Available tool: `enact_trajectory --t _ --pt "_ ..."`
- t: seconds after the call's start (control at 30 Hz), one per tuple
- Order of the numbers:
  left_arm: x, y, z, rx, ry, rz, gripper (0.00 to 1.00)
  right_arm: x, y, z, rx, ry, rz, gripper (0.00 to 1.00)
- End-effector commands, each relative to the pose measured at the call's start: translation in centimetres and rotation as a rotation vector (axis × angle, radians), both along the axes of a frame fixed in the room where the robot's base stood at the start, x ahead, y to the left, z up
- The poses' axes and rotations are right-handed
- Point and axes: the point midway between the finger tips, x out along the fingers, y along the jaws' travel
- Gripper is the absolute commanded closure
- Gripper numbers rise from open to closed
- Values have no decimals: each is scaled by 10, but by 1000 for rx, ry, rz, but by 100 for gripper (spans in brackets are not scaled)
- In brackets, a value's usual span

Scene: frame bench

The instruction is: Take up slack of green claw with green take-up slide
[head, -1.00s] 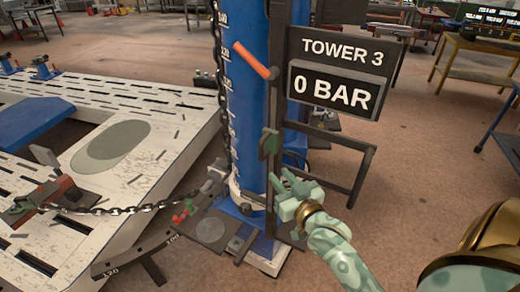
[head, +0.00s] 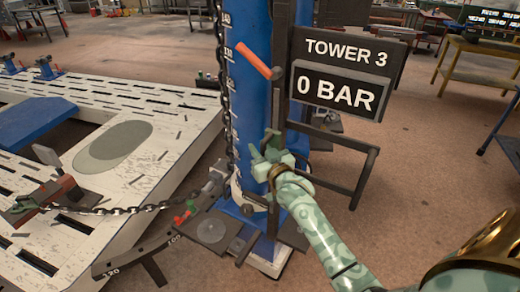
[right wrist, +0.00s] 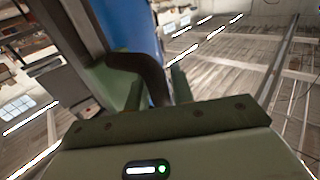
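The green take-up slide is on the dark upright of the tower, mostly hidden behind my right gripper (head: 268,153). In the right wrist view a dark curved bar (right wrist: 148,66) reaches in between the fingers of my right gripper (right wrist: 150,90). The fingers stand apart, and I see no firm closing on the bar. My left gripper is out of view.
The blue tower (head: 249,95) carries an orange lever (head: 253,59) and a sign (head: 340,72) reading TOWER 3, 0 BAR. A dark frame (head: 345,160) stands right of my gripper.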

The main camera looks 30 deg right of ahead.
Motion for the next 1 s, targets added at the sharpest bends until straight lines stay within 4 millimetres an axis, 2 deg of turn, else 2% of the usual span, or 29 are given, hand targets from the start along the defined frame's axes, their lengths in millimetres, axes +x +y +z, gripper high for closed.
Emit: enact_trajectory --t 0.03,0.07,0.1,0.27,0.53,0.77,0.8,0.83,1.0 --pt "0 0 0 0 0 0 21 0 0 0 0 0 0 90" --pt "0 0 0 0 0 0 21 0 0 0 0 0 0 98" --pt "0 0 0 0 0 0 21 0 0 0 0 0 0 100" --pt "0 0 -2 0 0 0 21 0 0 -3 0 1 0 100" --pt "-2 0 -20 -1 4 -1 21 -1 0 -43 0 9 0 100" --pt "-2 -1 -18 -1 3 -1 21 -2 1 -45 0 17 1 100" --pt "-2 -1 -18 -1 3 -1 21 -2 1 -46 0 17 1 81" --pt "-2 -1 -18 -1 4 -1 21 -2 1 -46 0 17 1 76" --pt "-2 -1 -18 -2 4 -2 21 -1 0 -43 0 12 1 76"
